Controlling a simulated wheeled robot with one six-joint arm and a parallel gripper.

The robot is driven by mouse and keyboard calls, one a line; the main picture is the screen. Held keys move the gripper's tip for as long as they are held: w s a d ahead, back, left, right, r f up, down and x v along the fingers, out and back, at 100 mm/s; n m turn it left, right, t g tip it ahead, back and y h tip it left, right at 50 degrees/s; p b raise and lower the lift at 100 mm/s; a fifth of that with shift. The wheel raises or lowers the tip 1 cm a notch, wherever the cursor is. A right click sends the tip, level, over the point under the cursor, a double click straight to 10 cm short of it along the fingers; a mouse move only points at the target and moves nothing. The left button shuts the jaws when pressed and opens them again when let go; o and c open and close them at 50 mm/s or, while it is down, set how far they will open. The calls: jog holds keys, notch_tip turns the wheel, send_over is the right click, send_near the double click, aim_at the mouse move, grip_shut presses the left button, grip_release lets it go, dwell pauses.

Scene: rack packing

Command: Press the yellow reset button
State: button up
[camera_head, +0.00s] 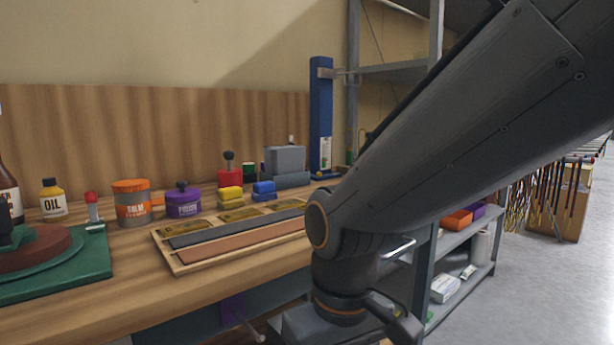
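I cannot make out a yellow reset button in the head view. Two yellow blocks (230,197), one on the other, lie on the wooden workbench (130,270), but nothing marks them as a button. My arm reaches in from the upper right and bends down in front of the bench's right end. Its wrist end, where my gripper (318,326) seems to begin, is at the bottom edge. The fingertips are cut off by the frame, so I cannot see whether they are open or shut. My arm hides part of the bench and shelving behind it.
A wooden tray (166,254) with grey and brown strips lies on the bench.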

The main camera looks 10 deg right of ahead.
dwell(0.3)
grip_shut()
dwell(1.6)
